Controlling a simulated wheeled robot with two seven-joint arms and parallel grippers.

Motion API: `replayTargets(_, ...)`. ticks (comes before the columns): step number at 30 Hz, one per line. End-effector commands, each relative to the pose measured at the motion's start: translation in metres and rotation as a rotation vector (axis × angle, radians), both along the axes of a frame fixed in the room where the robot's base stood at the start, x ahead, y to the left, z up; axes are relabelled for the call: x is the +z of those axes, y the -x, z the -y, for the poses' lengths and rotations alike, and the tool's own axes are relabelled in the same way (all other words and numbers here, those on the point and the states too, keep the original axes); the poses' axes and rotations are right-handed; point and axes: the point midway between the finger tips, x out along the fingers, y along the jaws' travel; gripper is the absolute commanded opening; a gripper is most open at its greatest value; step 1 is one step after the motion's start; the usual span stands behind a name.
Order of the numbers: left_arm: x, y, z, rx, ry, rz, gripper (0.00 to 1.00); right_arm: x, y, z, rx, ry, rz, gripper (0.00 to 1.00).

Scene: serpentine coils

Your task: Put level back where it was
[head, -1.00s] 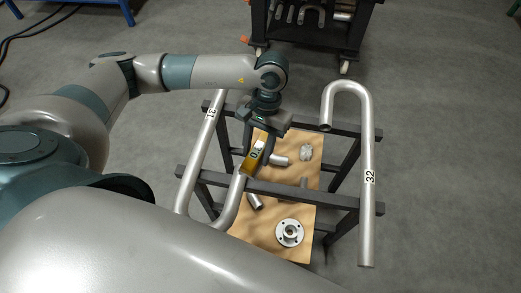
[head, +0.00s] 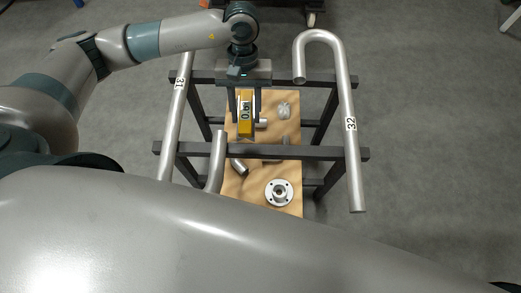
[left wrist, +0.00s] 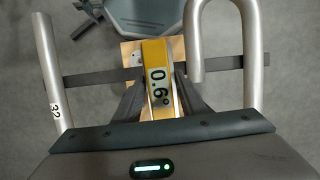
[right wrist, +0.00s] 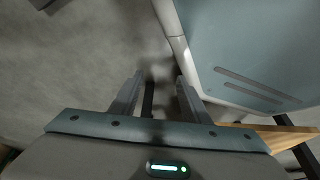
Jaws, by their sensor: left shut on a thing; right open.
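The level (head: 245,113) is a yellow block with a display that reads 0.6° in the left wrist view (left wrist: 159,88). My left gripper (head: 246,108) is shut on it and holds it over the rack, between the two bent pipes. The pipe marked 31 (head: 178,95) lies across the rack's bars at the left. The pipe marked 32 (head: 349,130), with a hooked end, lies across them at the right. My right gripper (right wrist: 153,95) is open and empty in the right wrist view; my own arm hides it in the head view.
The dark rack's front bar (head: 300,153) and back bar (head: 290,80) carry the pipes. A wooden board (head: 240,186) below holds a round flange (head: 279,192), a fitting (head: 284,110) and short pipe pieces. Grey floor (head: 440,130) at the right is open.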

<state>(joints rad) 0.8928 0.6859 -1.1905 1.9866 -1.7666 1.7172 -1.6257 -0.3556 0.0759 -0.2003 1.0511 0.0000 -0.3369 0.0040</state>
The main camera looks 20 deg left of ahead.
Motion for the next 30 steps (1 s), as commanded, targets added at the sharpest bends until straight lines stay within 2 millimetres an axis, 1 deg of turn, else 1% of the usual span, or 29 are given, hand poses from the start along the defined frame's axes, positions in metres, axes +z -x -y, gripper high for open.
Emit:
replayTargets(1, -0.012, -0.005, 0.01, 0.067, 0.003, 0.001, 0.07, -0.006, -0.008, 0.0, -0.004, 0.001, -0.001, 0.42)
replayTargets(5, -0.021, -0.02, 0.036, 0.283, 0.006, 0.0, 0.07, 0.0, -0.025, 0.0, -0.01, 0.007, -0.022, 0.42)
replayTargets(7, -0.025, -0.027, 0.05, 0.402, 0.007, -0.001, 0.07, 0.006, -0.033, 0.0, -0.014, 0.01, -0.032, 0.42)
replayTargets(12, -0.032, -0.042, 0.083, 0.679, 0.01, -0.003, 0.07, 0.024, -0.047, 0.002, -0.022, 0.018, -0.058, 0.42)
replayTargets(18, -0.035, -0.055, 0.115, 0.951, 0.012, -0.006, 0.07, 0.049, -0.054, 0.005, -0.029, 0.025, -0.085, 0.42)
replayTargets(24, -0.034, -0.062, 0.132, 1.109, 0.012, -0.007, 0.07, 0.066, -0.055, 0.007, -0.031, 0.03, -0.102, 0.42)
replayTargets(30, -0.032, -0.063, 0.136, 1.154, 0.01, -0.006, 0.07, 0.073, -0.054, 0.008, -0.033, 0.031, -0.108, 0.42)
